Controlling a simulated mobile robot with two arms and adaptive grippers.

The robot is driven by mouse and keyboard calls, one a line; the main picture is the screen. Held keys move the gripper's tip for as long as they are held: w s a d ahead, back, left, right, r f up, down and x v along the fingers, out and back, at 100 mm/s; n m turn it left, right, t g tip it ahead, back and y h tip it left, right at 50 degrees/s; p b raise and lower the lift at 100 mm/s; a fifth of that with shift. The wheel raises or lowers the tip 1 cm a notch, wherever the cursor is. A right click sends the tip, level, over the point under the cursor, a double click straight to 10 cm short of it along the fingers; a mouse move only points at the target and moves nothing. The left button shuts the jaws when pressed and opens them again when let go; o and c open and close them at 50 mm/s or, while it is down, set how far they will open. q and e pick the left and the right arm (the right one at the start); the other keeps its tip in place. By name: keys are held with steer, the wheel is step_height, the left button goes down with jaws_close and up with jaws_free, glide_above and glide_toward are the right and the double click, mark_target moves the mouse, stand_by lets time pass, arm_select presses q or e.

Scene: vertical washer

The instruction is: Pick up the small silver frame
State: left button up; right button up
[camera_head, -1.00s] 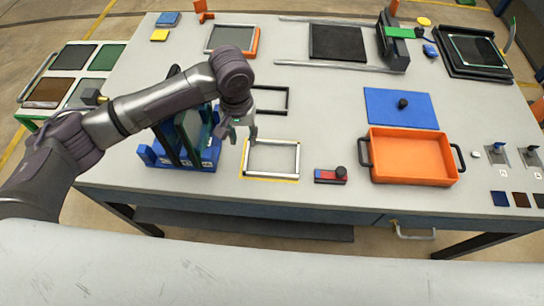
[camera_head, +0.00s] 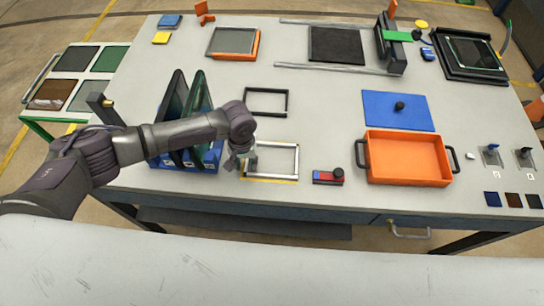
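The small silver frame (camera_head: 298,161) lies flat on the grey table, inside a thin yellow outline near the front edge. It is a rectangular rim with an open middle. My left gripper (camera_head: 241,161) is down at the left side of the frame, and its fingers overlap that side in the head view. The fingers are small and partly hidden by the wrist, so I cannot tell whether they are open or closed on the rim. My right gripper is not in view.
A blue rack (camera_head: 183,160) with upright dark panels stands just left of my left gripper. A black frame (camera_head: 266,113) lies behind the silver frame.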

arm_select(q)
steer(key=shift+f, duration=0.4)
jaws_close()
steer(key=shift+r, duration=0.15)
steer(key=shift+r+b, duration=0.3)
steer(key=shift+r, duration=0.3)
steer(key=r, duration=0.1)
steer(key=r+b, duration=0.1)
steer(key=shift+d+r, duration=0.2)
steer(key=shift+r, duration=0.2)
steer(key=s+d+r+b, duration=0.2)
steer(key=s+d+r, duration=0.1)
steer(key=d+r, duration=0.4)
steer(key=shift+s+d+b, duration=0.2)
steer(key=shift+d+b, duration=0.2)
steer(key=shift+d, duration=1.45)
steer(key=shift+f, duration=0.1)
